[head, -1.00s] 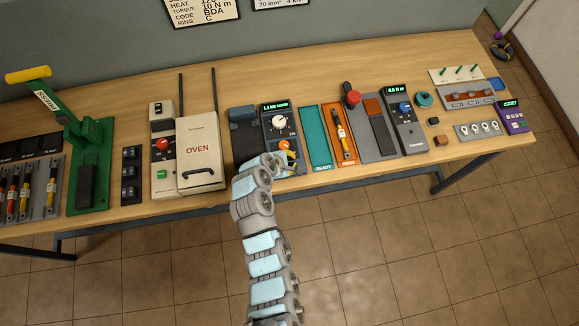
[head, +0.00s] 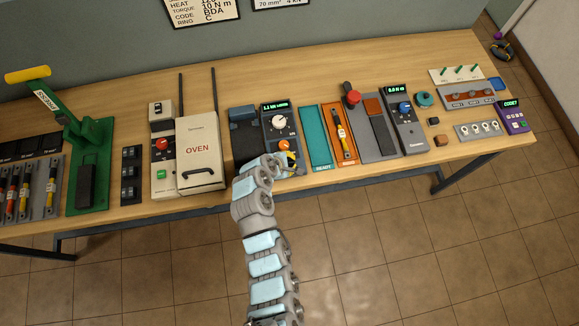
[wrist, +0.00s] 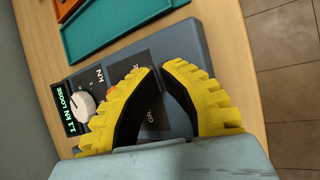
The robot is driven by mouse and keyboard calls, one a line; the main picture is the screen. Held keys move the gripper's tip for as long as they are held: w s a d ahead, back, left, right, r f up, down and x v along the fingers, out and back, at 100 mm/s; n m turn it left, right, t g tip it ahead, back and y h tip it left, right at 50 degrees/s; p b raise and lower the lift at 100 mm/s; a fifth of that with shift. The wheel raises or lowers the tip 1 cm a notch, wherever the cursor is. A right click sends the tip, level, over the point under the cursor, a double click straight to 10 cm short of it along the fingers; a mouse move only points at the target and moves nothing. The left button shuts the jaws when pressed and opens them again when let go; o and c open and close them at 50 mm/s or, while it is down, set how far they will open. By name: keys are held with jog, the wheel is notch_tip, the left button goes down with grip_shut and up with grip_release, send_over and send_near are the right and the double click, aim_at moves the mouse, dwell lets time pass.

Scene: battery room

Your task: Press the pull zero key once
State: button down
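The pull tester (head: 279,122) stands mid-bench, with a green-lit display and a white dial. In the wrist view its display (wrist: 61,109) reads 1.1 kN LOOSE, beside the white dial (wrist: 83,106). An orange round part (head: 284,144) shows below the dial; in the wrist view the left finger mostly covers it. I cannot make out a key marked zero. My gripper (wrist: 160,68) has yellow ribbed fingers with dark inner pads over the tester's lower panel. Their tips are close together with a narrow gap, nothing visible between them. Contact with the panel cannot be told.
Left of the tester stand a dark block and the oven (head: 199,150). To the right lie a teal tray (head: 316,136), an orange tray (head: 347,156) and another meter (head: 404,120). Bare wood runs along the back of the bench (head: 330,70).

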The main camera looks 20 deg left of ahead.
jog(key=shift+f, duration=0.25)
jog(key=shift+r, duration=0.1)
dwell(0.5)
jog(key=shift+r+p, duration=0.65)
jog(key=shift+r, duration=0.15)
jog(key=shift+r+p, duration=1.7)
jog(key=shift+r, duration=0.85)
jog(key=shift+f, duration=0.1)
